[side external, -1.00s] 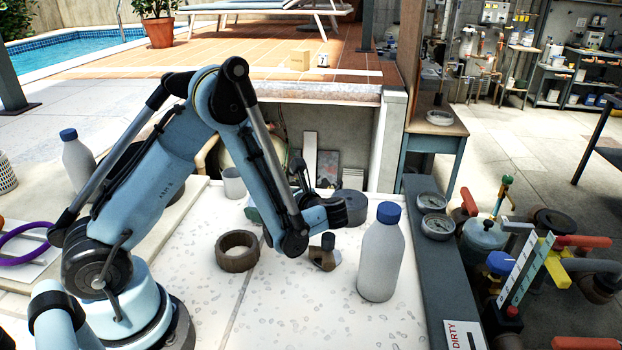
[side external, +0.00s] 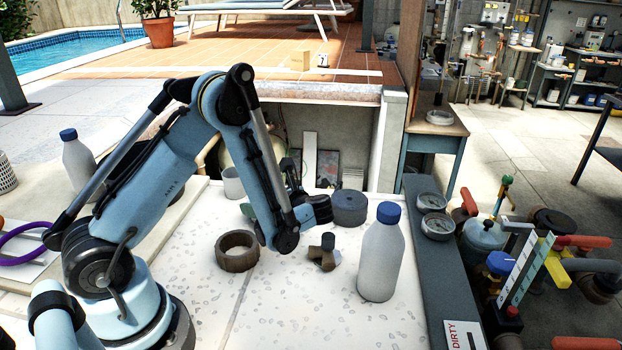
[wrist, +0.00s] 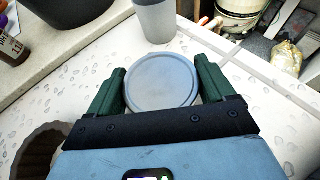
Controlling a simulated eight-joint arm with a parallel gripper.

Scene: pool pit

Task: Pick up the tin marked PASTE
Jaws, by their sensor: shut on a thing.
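In the wrist view, a round tin with a pale blue-grey lid (wrist: 160,82) sits between the two green fingers of my gripper (wrist: 161,85), which press on its sides. No lettering on this tin shows, so I cannot read its mark. In the side view, a green fingertip of my gripper (side external: 248,212) shows past my forearm, near the pale cup. The held tin and most of the gripper are hidden there behind my arm. I cannot tell whether the tin is clear of the surface.
The pale cup (wrist: 155,20) stands just beyond the tin. A brown ring (side external: 237,251), a brown pipe fitting (side external: 323,252), a dark grey round tin (side external: 349,207) and a blue-capped bottle (side external: 381,255) stand on the white worktop. The front of the worktop (side external: 300,310) is clear.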

